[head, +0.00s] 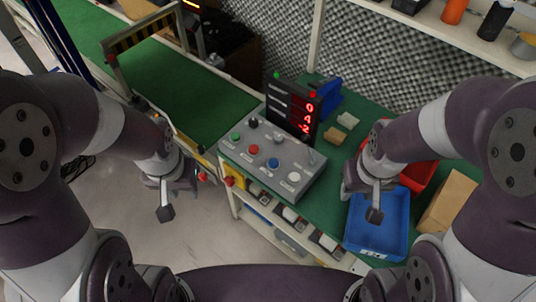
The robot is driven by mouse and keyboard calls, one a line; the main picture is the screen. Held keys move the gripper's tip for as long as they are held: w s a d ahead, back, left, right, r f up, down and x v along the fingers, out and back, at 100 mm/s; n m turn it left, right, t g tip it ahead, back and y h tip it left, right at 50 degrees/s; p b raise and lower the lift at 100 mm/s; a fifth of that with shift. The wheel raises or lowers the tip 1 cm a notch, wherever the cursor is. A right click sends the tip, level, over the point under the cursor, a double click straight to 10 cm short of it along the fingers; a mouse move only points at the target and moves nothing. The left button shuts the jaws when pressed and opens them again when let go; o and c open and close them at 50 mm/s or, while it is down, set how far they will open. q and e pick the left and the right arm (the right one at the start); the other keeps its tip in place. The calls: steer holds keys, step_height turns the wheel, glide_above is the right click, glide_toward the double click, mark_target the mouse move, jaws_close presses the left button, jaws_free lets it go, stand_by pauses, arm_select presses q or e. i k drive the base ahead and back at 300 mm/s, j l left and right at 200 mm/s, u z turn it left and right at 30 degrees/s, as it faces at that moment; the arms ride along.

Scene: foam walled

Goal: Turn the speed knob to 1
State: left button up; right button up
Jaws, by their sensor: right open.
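A grey control panel (262,178) stands on the green bench in the middle of the head view. A black knob (253,123) sits near its back left corner and a grey knob (279,139) sits further right. Their labels are too small to read, so I cannot tell which is the speed knob or its setting. A black display (290,107) with red digits stands behind the panel. My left gripper (168,208) hangs left of the panel, apart from it; its opening is unclear. My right gripper (373,210) is open, right of the panel, over the blue tray's edge.
The panel also carries green, red, blue and white buttons and a lever. A blue tray (392,247), a red bin (420,177) and a cardboard box (449,200) are at right. A green conveyor (178,88) runs behind at left. A shelf with bottles is at upper right.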

mark_target(253, 123)
steer(key=i+j+z, duration=0.1)
steer(key=z, duration=0.3)
steer(key=i+j+z, duration=0.1)
steer(key=j+z, duration=0.25)
steer(key=i+j+z, duration=0.1)
steer(key=z, duration=0.3)
